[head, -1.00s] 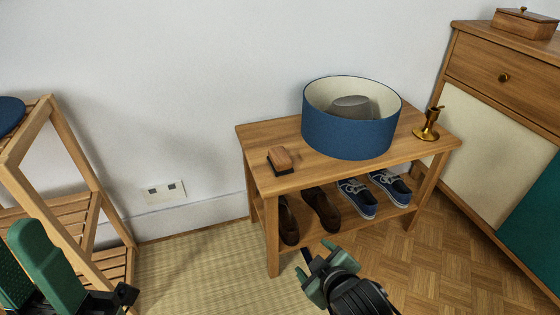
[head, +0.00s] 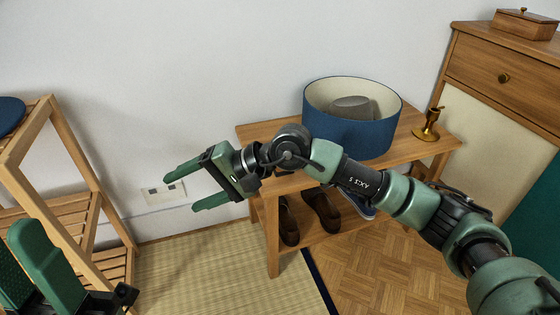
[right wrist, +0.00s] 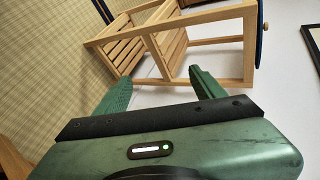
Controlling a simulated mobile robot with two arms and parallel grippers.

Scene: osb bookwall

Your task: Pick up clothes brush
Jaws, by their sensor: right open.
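The clothes brush is hidden in the head view now; my right wrist and forearm cover the left part of the bench top where it lay a second ago. The wooden bench (head: 262,131) stands against the white wall. My right gripper (head: 182,192) is open and empty, left of the bench, with its fingers pointing left toward the wall. In the right wrist view the open fingers (right wrist: 157,76) have nothing between them and face a slatted wooden rack (right wrist: 205,42). My left gripper (head: 30,265) is at the lower left, partly cut off by the frame; its opening is unclear.
A blue round box (head: 352,136) with a grey hat (head: 352,105) inside stands on the bench. A brass candlestick (head: 428,125) stands at its right end. Brown shoes (head: 321,209) sit on the lower shelf. The slatted rack (head: 70,150) is at left, a cabinet (head: 500,75) at right.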

